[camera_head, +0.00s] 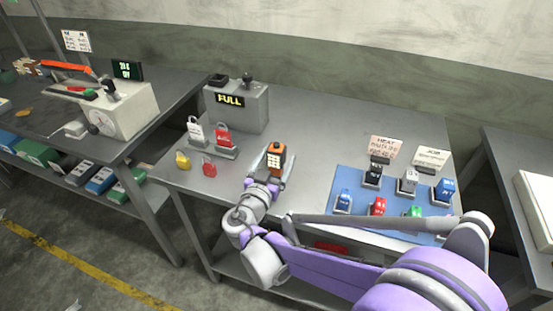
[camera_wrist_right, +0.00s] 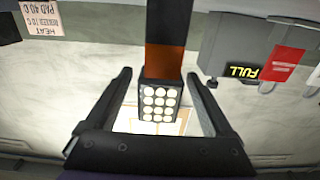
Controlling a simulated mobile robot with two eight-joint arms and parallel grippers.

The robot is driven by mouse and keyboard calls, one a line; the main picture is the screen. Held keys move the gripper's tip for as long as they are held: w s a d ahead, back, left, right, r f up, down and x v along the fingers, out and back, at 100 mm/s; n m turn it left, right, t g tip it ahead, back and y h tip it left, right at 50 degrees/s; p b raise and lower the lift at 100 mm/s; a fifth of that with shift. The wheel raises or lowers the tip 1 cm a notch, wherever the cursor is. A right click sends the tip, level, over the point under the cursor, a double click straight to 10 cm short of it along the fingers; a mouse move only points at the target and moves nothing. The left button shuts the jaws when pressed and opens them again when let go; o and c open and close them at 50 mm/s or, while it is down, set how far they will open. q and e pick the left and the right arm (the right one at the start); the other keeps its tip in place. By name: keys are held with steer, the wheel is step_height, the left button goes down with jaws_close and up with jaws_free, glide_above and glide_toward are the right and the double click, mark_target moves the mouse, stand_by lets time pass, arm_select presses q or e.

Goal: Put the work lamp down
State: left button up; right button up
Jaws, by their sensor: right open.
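The work lamp (camera_head: 275,158) is a small orange and black block with a lit face of round lights. It appears upright on the grey bench in the head view. In the right wrist view the lamp (camera_wrist_right: 160,98) shows between the two fingers, with a gap on each side. My right gripper (camera_head: 268,172) is open around the lamp, its fingers apart from it; the open fingers also show in the wrist view (camera_wrist_right: 158,76). The lamp's base is partly hidden by the gripper. My left gripper is not in view.
The grey bench (camera_head: 320,125) is clear behind and right of the lamp. A grey box reading FULL (camera_head: 250,112) stands behind left, with red (camera_head: 224,139), white (camera_head: 196,134) and yellow (camera_head: 183,160) padlocks nearby. A blue mat (camera_head: 345,181) with several coloured items lies right.

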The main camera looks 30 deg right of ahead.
steer(key=v, duration=1.2)
